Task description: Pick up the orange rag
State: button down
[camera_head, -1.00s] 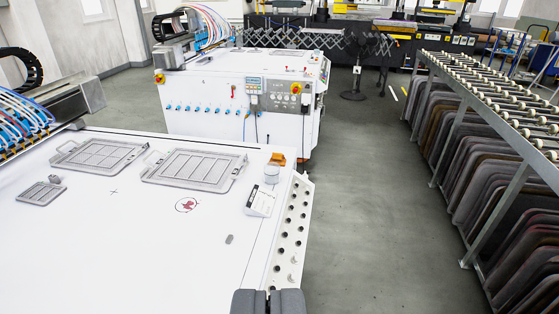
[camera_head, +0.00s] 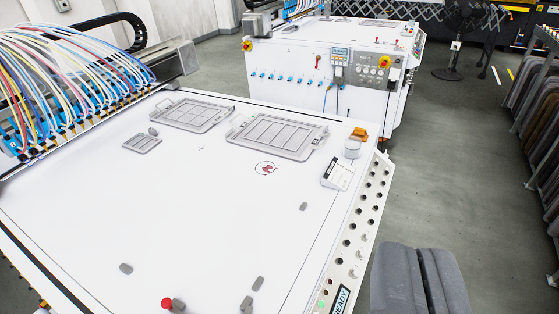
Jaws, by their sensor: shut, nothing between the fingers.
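The orange rag (camera_head: 358,134) is a small orange patch near the far right corner of the white machine table (camera_head: 140,225). It lies just behind a round, white-grey jar (camera_head: 352,147), which may hide part of it. My gripper (camera_head: 423,264) shows at the lower right, its two thick grey fingers shut together with nothing between them. It is over the floor side, right of the table's control edge in the picture. The rag is clear of the gripper, farther away and up to the left.
A white card-like device (camera_head: 338,174) stands by the jar. Grey frames (camera_head: 278,136) lie left of the rag. A red knob (camera_head: 167,303) and small grey pieces sit nearer. Hoses (camera_head: 65,80) fill the left; a second white machine (camera_head: 330,65) stands behind.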

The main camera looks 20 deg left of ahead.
aim_at(361, 134)
jog(key=k, duration=1.3)
jog(key=z, duration=0.35)
jog(key=i, duration=0.85)
jog(key=z, duration=0.7)
jog(key=i, duration=2.7)
jog(key=u, duration=1.15)
jog(key=i, duration=1.15)
jog(key=u, duration=0.7)
